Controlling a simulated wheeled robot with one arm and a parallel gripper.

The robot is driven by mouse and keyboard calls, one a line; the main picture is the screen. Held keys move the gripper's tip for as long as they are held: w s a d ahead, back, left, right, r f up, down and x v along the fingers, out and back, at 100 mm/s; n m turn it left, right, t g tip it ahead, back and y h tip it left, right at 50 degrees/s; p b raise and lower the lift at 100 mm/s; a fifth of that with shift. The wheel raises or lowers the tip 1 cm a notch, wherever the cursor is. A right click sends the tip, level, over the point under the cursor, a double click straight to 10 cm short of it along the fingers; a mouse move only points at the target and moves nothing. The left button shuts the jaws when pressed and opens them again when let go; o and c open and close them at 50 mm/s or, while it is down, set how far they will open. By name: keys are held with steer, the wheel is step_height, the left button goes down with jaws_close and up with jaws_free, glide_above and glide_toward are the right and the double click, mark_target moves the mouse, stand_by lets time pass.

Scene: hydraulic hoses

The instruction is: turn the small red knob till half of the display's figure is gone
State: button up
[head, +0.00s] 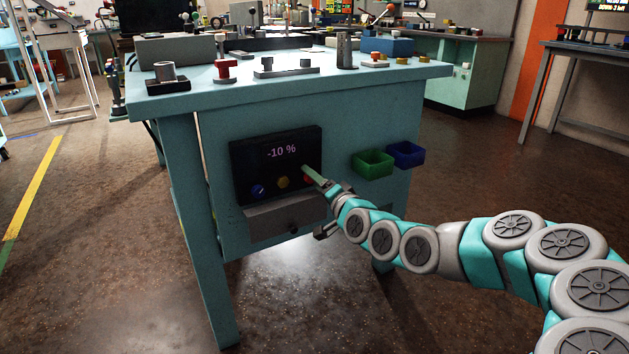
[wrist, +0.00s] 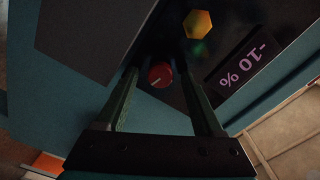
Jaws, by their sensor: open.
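The dark display panel (head: 240,160) is on the side of the teal workbench, and its figure (head: 281,151) reads "-10 %". The small red knob (wrist: 160,75) is a round dial with a pale pointer line. In the wrist view it lies between the tips of my gripper's two green fingers (wrist: 159,84), with a gap on both sides. In the head view my gripper (head: 311,174) reaches the panel's right edge and partly hides the red knob (head: 309,182). My gripper is open.
A yellow knob (head: 283,182) and a blue knob (head: 257,190) sit left of the red one. A grey box (head: 285,215) is below the panel. Green (head: 373,163) and blue (head: 406,154) bins hang to the right. The floor in front is clear.

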steer(key=v, duration=0.7)
steer(key=shift+d+b, duration=0.15)
steer(key=shift+b, duration=0.25)
steer(key=shift+s, duration=0.2)
steer(key=s+d+f+n+g+h+p, duration=0.1)
steer(key=s+f+n+g+h, duration=0.15)
steer(key=s, duration=0.35)
steer(key=s+d+f+n+g+h, duration=0.1)
steer(key=s+d+f+n+g, duration=0.1)
steer(key=s+f+g, duration=0.3)
steer(key=s+d+f+n+g+h+p, duration=0.1)
steer(key=s+f+n+g+h, duration=0.1)
steer(key=s, duration=0.6)
steer(key=s+d+r+g+h+p, duration=0.1)
steer(key=s+d, duration=0.5)
steer(key=s, duration=0.7)
steer(key=s+d+r+m+g+h, duration=0.1)
steer(key=s+d+g+h, duration=0.2)
steer(key=s, duration=1)
steer(key=d+g, duration=0.3)
steer(key=shift+s+p, duration=0.3)
steer(key=shift+p, duration=0.05)
